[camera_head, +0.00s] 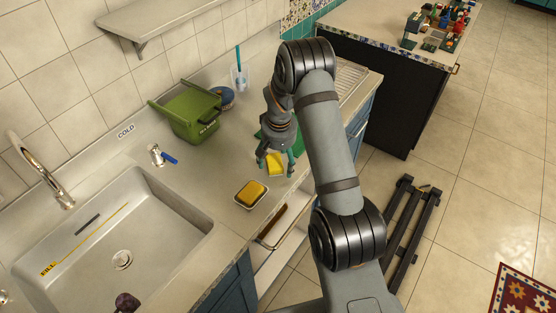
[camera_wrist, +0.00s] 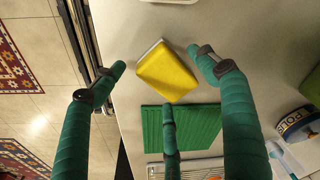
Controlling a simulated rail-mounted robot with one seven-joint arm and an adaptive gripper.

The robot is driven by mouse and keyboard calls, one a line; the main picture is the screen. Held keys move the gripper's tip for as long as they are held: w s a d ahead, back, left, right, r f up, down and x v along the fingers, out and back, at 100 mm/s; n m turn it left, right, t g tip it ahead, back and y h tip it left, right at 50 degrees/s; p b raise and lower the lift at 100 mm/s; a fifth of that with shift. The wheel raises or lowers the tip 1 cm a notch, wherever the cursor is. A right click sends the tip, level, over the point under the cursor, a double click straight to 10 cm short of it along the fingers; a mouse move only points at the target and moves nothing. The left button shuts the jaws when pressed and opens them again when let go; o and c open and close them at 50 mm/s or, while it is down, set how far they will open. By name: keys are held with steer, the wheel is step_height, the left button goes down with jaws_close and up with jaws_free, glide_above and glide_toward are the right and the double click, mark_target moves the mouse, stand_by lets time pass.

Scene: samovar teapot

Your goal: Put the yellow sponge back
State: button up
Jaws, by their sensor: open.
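A yellow sponge (camera_head: 275,164) is on the counter between the spread fingers of my gripper (camera_head: 275,172). In the wrist view the yellow sponge (camera_wrist: 167,75) is tilted like a diamond, with a pale edge at its upper left. My gripper (camera_wrist: 160,68) is open, with a finger on either side of the sponge and a third below it. I see gaps beside the sponge, but cannot tell its exact height below the fingertips. A second, orange-yellow sponge (camera_head: 251,190) lies in a white dish (camera_head: 250,208) nearer the sink; only the dish's edge (camera_wrist: 170,1) shows in the wrist view.
A green mat (camera_wrist: 190,128) lies right beside the sponge. An open drawer (camera_head: 278,240) sits below the counter's front edge. The sink (camera_head: 110,240) is at left.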

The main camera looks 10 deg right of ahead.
mark_target(278, 161)
step_height(278, 161, up, 12)
steer(key=s, duration=0.1)
steer(key=shift+s+r+b, duration=0.15)
steer(key=shift+s+b, duration=0.1)
steer(key=shift+b, duration=0.2)
steer(key=f, duration=0.4)
steer(key=w+f, duration=0.1)
steer(key=f, duration=0.7)
steer(key=shift+w+f+p, duration=0.25)
steer(key=shift+f+p, duration=0.05)
steer(key=shift+p, duration=0.1)
steer(key=shift+r, duration=1.75)
